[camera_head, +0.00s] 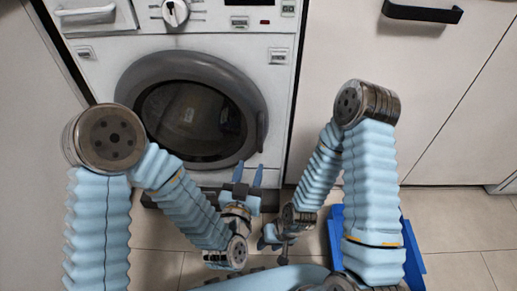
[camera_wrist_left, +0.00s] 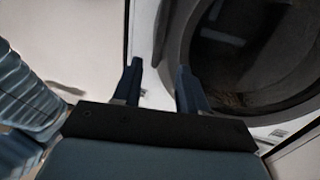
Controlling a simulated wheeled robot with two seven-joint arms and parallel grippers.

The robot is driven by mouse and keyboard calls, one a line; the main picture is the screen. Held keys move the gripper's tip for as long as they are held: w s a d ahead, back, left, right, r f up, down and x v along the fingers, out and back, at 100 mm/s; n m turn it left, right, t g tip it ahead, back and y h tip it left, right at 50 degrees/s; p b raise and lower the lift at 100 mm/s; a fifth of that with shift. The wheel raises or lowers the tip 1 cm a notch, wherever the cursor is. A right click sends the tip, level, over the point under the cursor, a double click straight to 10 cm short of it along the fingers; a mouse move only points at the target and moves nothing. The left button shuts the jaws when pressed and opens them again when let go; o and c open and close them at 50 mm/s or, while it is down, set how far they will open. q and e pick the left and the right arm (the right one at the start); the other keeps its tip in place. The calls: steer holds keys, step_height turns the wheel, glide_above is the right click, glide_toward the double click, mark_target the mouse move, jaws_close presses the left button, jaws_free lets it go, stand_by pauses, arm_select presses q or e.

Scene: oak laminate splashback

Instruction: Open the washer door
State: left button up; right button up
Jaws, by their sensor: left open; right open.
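The washer (camera_head: 100,50) is white, with a round door (camera_head: 133,82) that has a wide grey rim and dark glass. The door looks shut. A handle recess (camera_head: 262,130) shows on the right side of its rim. My left gripper (camera_head: 248,172) is open and empty, fingers pointing up, just below the lower right part of the door. In the left wrist view, my left gripper (camera_wrist_left: 158,70) spreads its fingers over white panel, with the door rim (camera_wrist_left: 173,45) close by the right finger. My right gripper (camera_head: 272,240) is low, beside my left wrist, away from the door; its fingers are small here.
A white cabinet (camera_head: 390,60) with a black handle (camera_head: 422,13) stands right of the washer. A blue object (camera_head: 412,258) lies on the tiled floor (camera_head: 460,225) behind my right arm. The washer's dial (camera_head: 175,12) and drawer (camera_head: 95,14) are above the door.

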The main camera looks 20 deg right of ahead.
mark_target(260, 138)
arm_select(q)
steer(key=b+x, duration=0.1)
steer(key=x, duration=1)
steer(key=shift+w+d, duration=0.15)
steer(key=shift+w, duration=0.05)
arm_select(e)
step_height(260, 138, down, 3)
steer(key=shift+r, duration=0.2)
arm_select(q)
steer(key=shift+c, duration=0.2)
jaws_close()
